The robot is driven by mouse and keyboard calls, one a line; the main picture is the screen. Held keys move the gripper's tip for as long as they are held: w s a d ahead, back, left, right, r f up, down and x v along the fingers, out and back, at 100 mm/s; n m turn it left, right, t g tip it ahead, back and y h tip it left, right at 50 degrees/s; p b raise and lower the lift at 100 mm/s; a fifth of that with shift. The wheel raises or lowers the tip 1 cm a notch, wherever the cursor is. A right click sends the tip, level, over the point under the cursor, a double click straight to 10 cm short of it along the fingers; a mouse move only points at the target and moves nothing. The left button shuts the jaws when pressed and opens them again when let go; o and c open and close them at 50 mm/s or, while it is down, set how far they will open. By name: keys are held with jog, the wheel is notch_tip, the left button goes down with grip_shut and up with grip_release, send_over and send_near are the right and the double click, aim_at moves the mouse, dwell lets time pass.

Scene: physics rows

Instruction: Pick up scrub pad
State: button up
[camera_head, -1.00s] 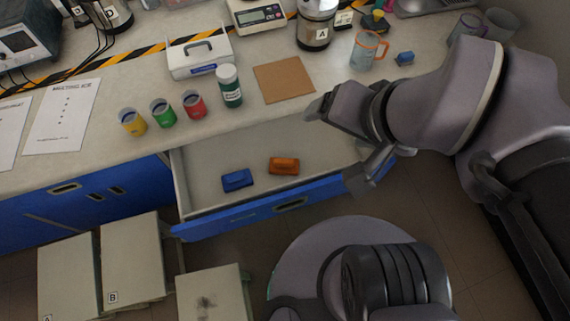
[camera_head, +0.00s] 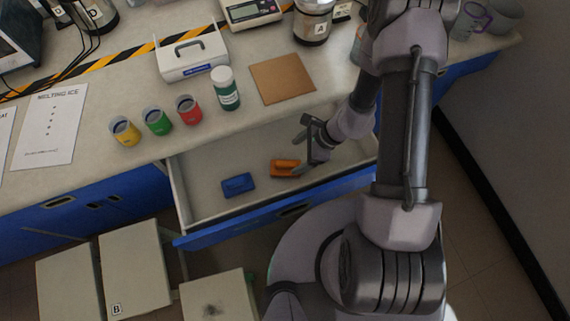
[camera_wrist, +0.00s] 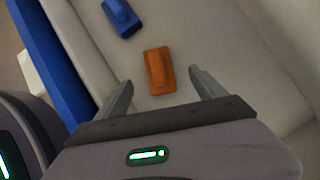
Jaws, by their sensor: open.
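An orange block with a raised grip (camera_head: 284,167), which may be the scrub pad, lies in the open drawer. It also shows in the wrist view (camera_wrist: 159,71), ahead of and between my finger tips. A similar blue block (camera_head: 238,184) lies left of it in the drawer, and sits at the top left of the wrist view (camera_wrist: 121,16). I cannot tell from looks which one is the scrub pad. My gripper (camera_head: 301,152) is open and empty, over the drawer beside the orange block. It also shows in the wrist view (camera_wrist: 161,79). Contact with the block is not visible.
The open drawer (camera_head: 205,205) has a blue front and pale walls around the blocks. The worktop above holds yellow (camera_head: 125,132), green (camera_head: 157,122) and red (camera_head: 187,110) cups, a green bottle (camera_head: 226,90) and a brown board (camera_head: 282,79). The drawer's left part is bare.

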aim_at(288, 162)
jog(key=b+x, duration=0.1)
jog(key=x, duration=0.4)
jog(key=shift+f, duration=0.1)
jog(key=b+x, duration=0.3)
jog(key=x, duration=0.2)
jog(key=shift+s+a, duration=0.2)
jog(key=shift+a, duration=0.05)
jog(key=c, duration=1.6)
notch_tip(288, 162, up, 10)
jog(key=p, duration=0.4)
